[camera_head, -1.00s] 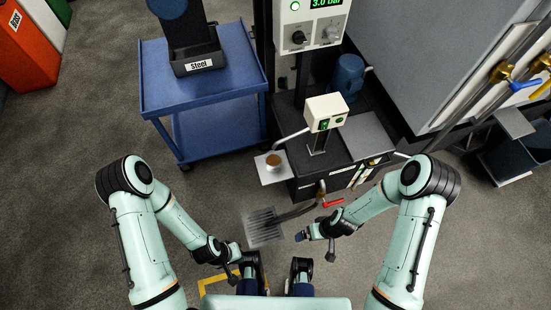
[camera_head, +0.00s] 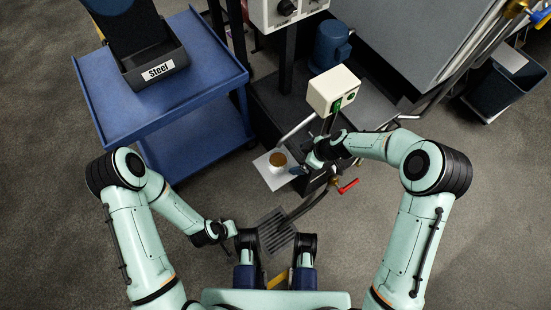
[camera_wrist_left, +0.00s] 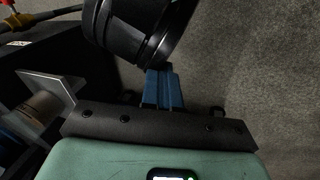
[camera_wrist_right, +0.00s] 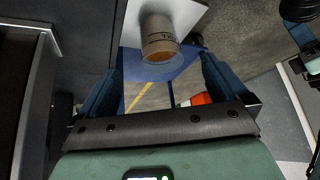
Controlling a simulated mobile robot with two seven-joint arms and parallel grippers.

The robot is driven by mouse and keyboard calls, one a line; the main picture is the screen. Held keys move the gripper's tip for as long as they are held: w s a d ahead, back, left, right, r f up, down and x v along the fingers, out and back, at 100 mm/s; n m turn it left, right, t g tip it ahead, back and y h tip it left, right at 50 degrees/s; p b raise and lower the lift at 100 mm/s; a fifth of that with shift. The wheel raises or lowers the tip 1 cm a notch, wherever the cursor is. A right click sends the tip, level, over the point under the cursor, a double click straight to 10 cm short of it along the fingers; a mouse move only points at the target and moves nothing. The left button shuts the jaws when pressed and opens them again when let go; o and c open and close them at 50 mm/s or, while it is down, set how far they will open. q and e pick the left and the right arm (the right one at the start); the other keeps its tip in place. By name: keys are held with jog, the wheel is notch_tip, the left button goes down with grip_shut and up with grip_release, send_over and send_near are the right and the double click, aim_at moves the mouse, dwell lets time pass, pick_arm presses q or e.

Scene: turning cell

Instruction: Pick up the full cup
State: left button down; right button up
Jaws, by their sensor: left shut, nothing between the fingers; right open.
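The cup (camera_head: 277,160) stands upright on a small white shelf (camera_head: 265,179) and looks filled with something brown. In the right wrist view the pale cup (camera_wrist_right: 158,40) has dark lettering near its rim. My right gripper (camera_head: 299,170) is open, just right of the cup in the head view. In the right wrist view its blue fingers (camera_wrist_right: 161,68) are spread to either side of the cup, with no clear contact. My left gripper (camera_head: 234,229) is shut and empty, low and away from the cup; its closed fingers show in the left wrist view (camera_wrist_left: 162,86).
A black machine with a white control box (camera_head: 333,90) stands beside the shelf. A red-handled valve (camera_head: 348,186) is below right. A blue cart (camera_head: 110,105) with a "Steel" bin (camera_head: 155,68) is at left. A floor grate (camera_head: 275,232) lies below the shelf.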

jog(key=w, duration=0.1)
jog(key=b, duration=0.2)
send_near(278, 161)
jog(key=shift+s+a, duration=0.25)
jog(key=shift+a, duration=0.2)
jog(key=shift+s+a, duration=0.25)
jog(key=shift+a, duration=0.25)
jog(key=x, duration=0.2)
jog(key=b+x, duration=0.1)
jog(key=x, duration=0.1)
jog(key=shift+s+a, duration=0.1)
jog(key=shift+a, duration=0.35)
jog(key=shift+a+f, duration=0.1)
jog(key=shift+f, duration=0.15)
pick_arm(q)
jog(key=shift+t+y, duration=0.3)
jog(key=shift+t, duration=0.1)
jog(key=w+a+f, duration=0.1)
jog(key=w+f, duration=0.1)
jog(key=w+a+f, duration=0.1)
jog(key=f, duration=0.1)
jog(key=shift+w+a, duration=0.25)
jog(key=shift+a, duration=0.05)
pick_arm(e)
jog(key=c, duration=0.8)
